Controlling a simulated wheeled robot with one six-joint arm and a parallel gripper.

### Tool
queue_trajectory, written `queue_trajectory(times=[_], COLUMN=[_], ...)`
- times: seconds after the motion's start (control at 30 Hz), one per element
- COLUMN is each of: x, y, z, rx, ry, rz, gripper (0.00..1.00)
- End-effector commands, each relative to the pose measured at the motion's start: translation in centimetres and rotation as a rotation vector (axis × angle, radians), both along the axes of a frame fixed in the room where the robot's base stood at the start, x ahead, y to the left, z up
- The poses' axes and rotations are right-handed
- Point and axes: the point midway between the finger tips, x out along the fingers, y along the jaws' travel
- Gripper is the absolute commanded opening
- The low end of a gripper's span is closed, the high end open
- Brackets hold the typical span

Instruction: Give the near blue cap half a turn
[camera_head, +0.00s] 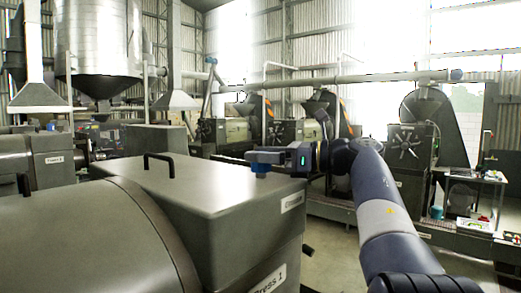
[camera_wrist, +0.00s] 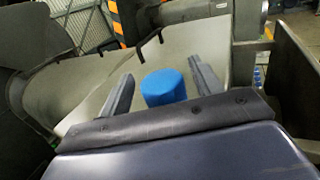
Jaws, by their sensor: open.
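The near blue cap (camera_head: 260,168) is on the flat grey top of the Press 1 housing (camera_head: 210,185), near its back right edge. My gripper (camera_head: 254,157) reaches in from the right, level, and is at the cap. In the wrist view the round blue cap (camera_wrist: 166,88) shows between the two grey fingers of my gripper (camera_wrist: 160,72). The fingers are open, one on each side, with a gap visible on both sides. The cap's lower part is hidden behind the gripper's front edge.
A black handle (camera_head: 158,160) stands on the same housing to the left of the cap. The large grey Press 1 barrel (camera_head: 90,240) fills the front left. Further presses (camera_head: 225,132) stand behind. A small table (camera_head: 470,195) with items is at the right.

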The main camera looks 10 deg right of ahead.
Motion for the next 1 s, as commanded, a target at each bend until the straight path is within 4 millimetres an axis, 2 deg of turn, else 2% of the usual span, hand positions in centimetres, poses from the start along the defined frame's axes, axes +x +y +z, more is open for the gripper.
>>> queue_trajectory(times=[0.1,0.37,0.9,1.0], x=[0.31,0.36,0.35,0.34], y=[0.57,0.63,0.62,0.61], z=[0.02,-0.04,-0.04,-0.05], rx=[0.0,0.0,0.0,0.0], ry=[0.0,0.0,0.0,0.0], rz=[0.0,-0.001,-0.001,-0.002], gripper=[0.61,0.61,0.18,0.18])
